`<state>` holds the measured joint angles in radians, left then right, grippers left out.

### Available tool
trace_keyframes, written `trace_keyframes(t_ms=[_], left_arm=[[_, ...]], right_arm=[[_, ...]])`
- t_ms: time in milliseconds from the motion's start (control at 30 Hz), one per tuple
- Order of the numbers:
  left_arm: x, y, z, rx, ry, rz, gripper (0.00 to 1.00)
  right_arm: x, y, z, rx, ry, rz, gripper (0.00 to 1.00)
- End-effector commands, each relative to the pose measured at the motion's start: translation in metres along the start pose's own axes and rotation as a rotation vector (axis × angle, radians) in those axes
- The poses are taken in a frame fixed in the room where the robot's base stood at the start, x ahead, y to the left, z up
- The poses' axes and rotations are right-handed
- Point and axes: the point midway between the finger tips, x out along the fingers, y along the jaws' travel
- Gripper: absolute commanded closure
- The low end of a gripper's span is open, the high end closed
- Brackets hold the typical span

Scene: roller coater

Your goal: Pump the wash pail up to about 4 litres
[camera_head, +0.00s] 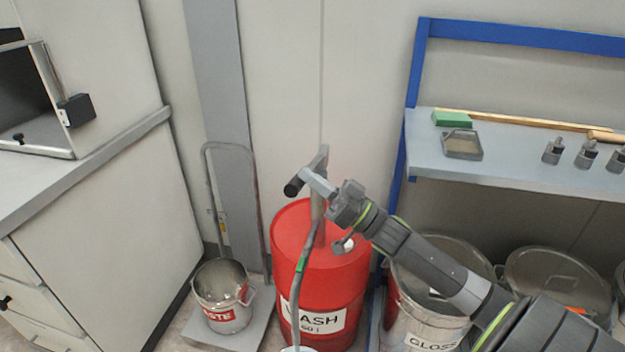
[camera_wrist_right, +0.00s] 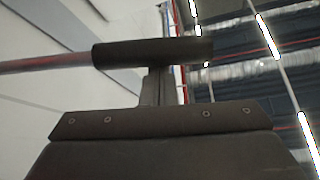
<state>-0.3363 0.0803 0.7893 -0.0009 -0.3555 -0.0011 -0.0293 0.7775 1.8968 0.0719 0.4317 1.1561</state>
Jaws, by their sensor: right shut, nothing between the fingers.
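The red WASH drum (camera_head: 345,280) stands in the middle of the head view, with a grey hand pump (camera_head: 318,210) on top. The pump's handle ends in a black grip (camera_head: 293,187), which also shows in the right wrist view (camera_wrist_right: 130,53). My right gripper (camera_head: 312,180) is shut and empty, close beside the black grip. I cannot tell whether it touches the grip. A grey hose (camera_head: 296,300) with a green band runs down the drum's front to the wash pail (camera_head: 298,349). Only the pail's rim shows at the bottom edge, so its level is hidden. My left gripper is out of view.
A WASTE pail (camera_head: 222,300) stands on a grey platform (camera_head: 245,330) left of the drum. A GLOSS drum (camera_head: 430,325) stands to the right, partly behind my right arm. A blue-framed shelf (camera_head: 510,160) holds small tools. A cabinet (camera_head: 110,220) is at the left.

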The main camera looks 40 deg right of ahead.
Motion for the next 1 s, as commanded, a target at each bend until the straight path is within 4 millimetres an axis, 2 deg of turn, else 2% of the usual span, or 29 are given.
trace_keyframes(t_ms=[200,333,567,1000], left_arm=[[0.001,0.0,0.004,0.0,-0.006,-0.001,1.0],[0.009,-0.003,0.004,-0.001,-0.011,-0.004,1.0],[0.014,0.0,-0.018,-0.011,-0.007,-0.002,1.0],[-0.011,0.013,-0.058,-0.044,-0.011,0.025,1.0]], right_arm=[[-0.001,0.0,0.001,-0.001,-0.001,0.0,1.0],[-0.006,0.002,0.01,-0.021,-0.001,-0.012,1.0],[-0.018,0.002,0.03,-0.088,-0.001,-0.051,1.0],[-0.029,0.004,0.048,-0.156,-0.001,-0.091,1.0]])
